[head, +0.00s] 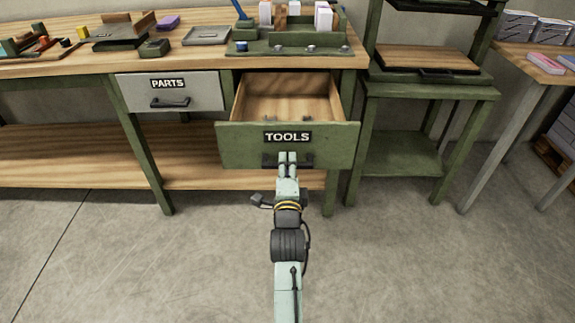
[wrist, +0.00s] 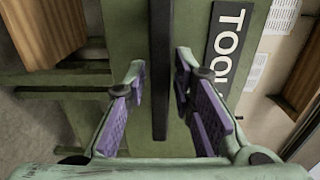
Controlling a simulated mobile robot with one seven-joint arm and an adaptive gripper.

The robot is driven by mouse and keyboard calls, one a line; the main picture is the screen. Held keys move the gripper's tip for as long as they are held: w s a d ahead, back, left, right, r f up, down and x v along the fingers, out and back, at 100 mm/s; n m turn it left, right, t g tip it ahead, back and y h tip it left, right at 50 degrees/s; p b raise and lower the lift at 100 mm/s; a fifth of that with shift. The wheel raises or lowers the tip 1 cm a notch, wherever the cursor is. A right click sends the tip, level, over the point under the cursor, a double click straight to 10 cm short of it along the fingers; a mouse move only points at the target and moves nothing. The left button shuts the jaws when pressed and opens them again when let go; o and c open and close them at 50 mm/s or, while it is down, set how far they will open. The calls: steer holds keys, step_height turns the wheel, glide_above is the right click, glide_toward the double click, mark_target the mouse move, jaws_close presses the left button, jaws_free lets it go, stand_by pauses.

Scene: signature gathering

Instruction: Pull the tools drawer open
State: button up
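The tools drawer (head: 232,148) has a green front with a black TOOLS label (head: 287,137). It stands pulled out from the bench, with its wooden inside showing. Its black bar handle (head: 270,161) is below the label; the handle (wrist: 160,70) also runs down the middle of the wrist view. My gripper (head: 287,156) is at the handle. In the wrist view, my gripper's purple-padded fingers (wrist: 163,105) are on either side of the handle, with a visible gap on each side. The gripper is open around the handle and not clamped on it.
The grey parts drawer (head: 200,95) to the left is closed. The workbench top (head: 215,62) above holds trays and blocks. A green stand (head: 428,92) is at the right. The concrete floor (head: 130,260) in front is clear.

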steer(key=shift+o, duration=0.8)
steer(key=s, duration=0.7)
steer(key=shift+s, duration=0.25)
